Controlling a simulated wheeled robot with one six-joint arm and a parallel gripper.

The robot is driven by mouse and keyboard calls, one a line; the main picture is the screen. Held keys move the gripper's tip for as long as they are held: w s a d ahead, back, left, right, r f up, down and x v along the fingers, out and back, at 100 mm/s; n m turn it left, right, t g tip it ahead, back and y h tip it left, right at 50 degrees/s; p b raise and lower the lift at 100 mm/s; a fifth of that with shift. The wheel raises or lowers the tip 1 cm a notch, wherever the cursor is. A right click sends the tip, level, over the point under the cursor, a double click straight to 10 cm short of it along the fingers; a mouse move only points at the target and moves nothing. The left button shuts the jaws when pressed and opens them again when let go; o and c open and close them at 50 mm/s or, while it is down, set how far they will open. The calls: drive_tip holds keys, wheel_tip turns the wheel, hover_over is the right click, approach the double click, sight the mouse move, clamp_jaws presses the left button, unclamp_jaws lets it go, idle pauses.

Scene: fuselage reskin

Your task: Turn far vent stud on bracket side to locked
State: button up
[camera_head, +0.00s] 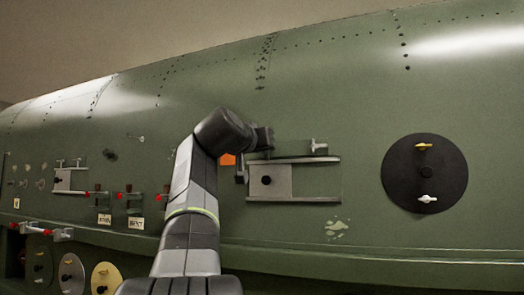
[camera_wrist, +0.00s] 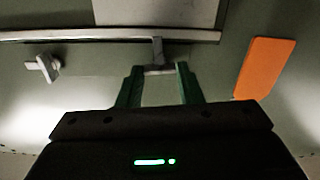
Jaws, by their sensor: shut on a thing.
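My gripper (camera_wrist: 158,74) has its two green fingers shut on a grey T-shaped stud (camera_wrist: 157,52) beside a light rail (camera_wrist: 90,36) in the wrist view. In the head view my gripper (camera_head: 242,172) is at the left end of a bracket (camera_head: 322,184) with two horizontal rails and a light plate; my arm hides most of the grip. A second stud (camera_head: 319,147) stands above the bracket's upper rail at the right; it also shows at the left of the wrist view (camera_wrist: 43,67). The held stud's lock state cannot be read.
An orange patch (camera_head: 228,159) lies just left of my gripper. A black round plate (camera_head: 398,175) with a yellow stud (camera_head: 424,147) and a white stud (camera_head: 428,198) is at the right. Another bracket (camera_head: 66,180) and red-tipped fittings (camera_head: 119,196) are at the left.

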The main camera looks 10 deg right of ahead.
drive_tip(key=shift+m, duration=0.6)
drive_tip(key=o, duration=1)
drive_tip(key=shift+a, duration=0.1)
drive_tip(key=b+v, duration=0.4)
drive_tip(key=v, duration=0.9)
drive_tip(key=shift+s+a, duration=0.2)
drive_tip(key=shift+s, duration=0.1)
